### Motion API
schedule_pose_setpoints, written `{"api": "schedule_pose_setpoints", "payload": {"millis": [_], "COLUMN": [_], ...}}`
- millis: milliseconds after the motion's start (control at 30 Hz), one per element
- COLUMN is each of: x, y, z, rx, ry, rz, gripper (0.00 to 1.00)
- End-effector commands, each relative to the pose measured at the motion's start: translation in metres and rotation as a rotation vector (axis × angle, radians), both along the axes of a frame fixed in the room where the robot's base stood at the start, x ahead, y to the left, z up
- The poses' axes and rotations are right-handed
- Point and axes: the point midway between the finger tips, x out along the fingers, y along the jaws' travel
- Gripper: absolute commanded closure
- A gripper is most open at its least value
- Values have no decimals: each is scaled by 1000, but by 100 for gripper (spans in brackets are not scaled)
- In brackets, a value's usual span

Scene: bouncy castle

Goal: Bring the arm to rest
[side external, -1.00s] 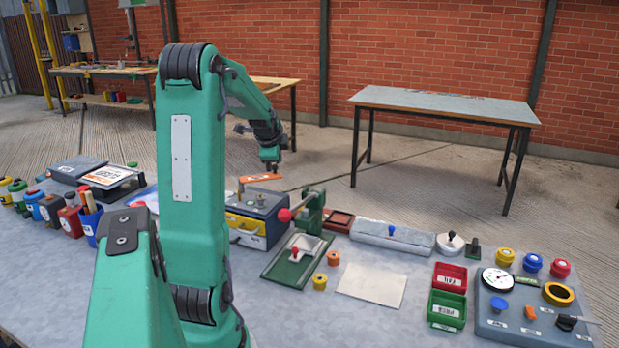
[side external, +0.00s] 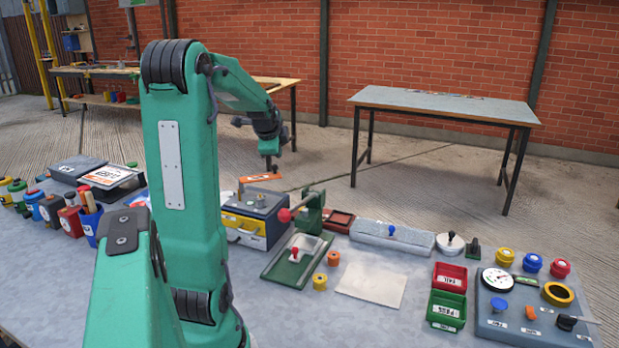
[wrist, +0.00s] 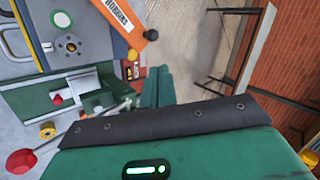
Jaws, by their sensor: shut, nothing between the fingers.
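My gripper (side external: 270,164) shows small in the side external view, hanging from my green arm behind the far edge of the bench. It is shut and empty, with its fingertips pointing down. It appears just above the orange sign (side external: 261,178) at the back of the tool box, and I cannot tell the gap between them. The orange sign, lettered "BOBBINS", also shows in the wrist view (wrist: 128,18).
Below stand a grey box with a yellow drawer (side external: 252,222) and a green press with a red knob (side external: 285,215). Red and green trays (side external: 447,308) and a gauge panel (side external: 520,325) are at right. A separate table (side external: 440,103) stands beyond open floor.

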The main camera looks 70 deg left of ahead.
Motion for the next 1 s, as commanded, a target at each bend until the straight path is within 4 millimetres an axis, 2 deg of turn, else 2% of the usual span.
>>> {"api": "schedule_pose_setpoints", "payload": {"millis": [167, 267, 400, 533, 767, 1000], "x": [19, 33, 48, 54, 46, 16], "y": [-36, -69, -126, -180, -269, -346], "z": [8, 13, 19, 24, 25, 18], "rx": [-47, -96, -184, -275, -437, -600], "ry": [-47, -87, -146, -191, -242, -257], "rz": [1, 7, 21, 41, 90, 156], "gripper": [100, 100, 100, 100, 100, 100]}}
